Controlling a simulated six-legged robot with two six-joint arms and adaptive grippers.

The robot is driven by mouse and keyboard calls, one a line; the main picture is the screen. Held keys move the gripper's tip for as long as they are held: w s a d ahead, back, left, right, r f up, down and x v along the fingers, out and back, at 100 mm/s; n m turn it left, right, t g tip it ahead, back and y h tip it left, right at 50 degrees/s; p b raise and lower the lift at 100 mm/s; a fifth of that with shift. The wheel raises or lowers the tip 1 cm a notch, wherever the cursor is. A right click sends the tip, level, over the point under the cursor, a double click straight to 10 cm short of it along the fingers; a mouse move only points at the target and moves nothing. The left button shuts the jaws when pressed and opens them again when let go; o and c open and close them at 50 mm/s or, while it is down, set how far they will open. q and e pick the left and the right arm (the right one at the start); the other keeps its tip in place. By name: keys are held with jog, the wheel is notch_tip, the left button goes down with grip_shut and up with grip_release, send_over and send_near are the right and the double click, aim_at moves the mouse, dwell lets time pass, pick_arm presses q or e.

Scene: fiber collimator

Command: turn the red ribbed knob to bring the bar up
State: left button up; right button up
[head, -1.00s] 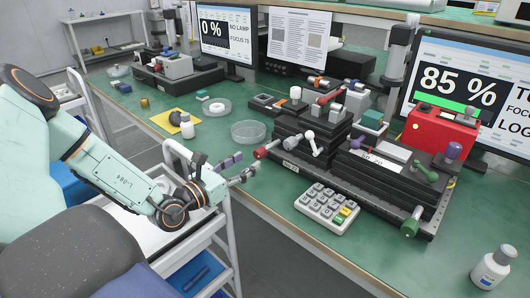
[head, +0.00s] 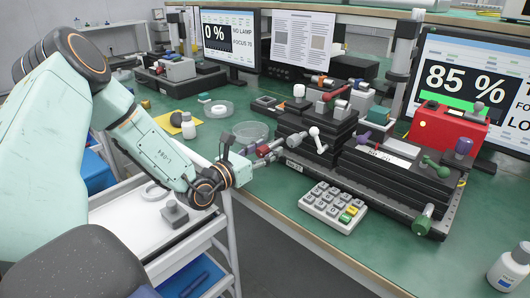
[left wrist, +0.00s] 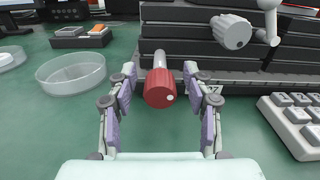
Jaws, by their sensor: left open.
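The red ribbed knob (left wrist: 160,88) sticks out on a grey shaft from the front of the stacked black stage (left wrist: 230,65). It also shows in the head view (head: 263,151), at the stage's left end. My left gripper (left wrist: 159,82) is open. Its two purple-padded fingers stand on either side of the knob, with a visible gap on both sides. In the head view the left gripper (head: 262,158) is at the knob and partly covers it. The right monitor (head: 463,85) reads 85 % above a green bar (head: 440,101). My right gripper is not in view.
A white-knobbed lever (head: 317,138) and a grey knob (left wrist: 231,32) sit near the red knob. A keypad (head: 332,205) lies in front of the stage. A clear dish (head: 250,132) stands left. A green knob (head: 423,218) is at the right end.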

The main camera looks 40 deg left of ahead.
pick_arm(q)
jog(key=shift+c, duration=0.4)
grip_shut()
jog(key=shift+m, duration=0.3)
jog(key=m, duration=0.3)
jog(key=shift+m+p, duration=0.65)
jog(key=shift+m, duration=1.85)
jog(key=shift+o, duration=0.4)
grip_release()
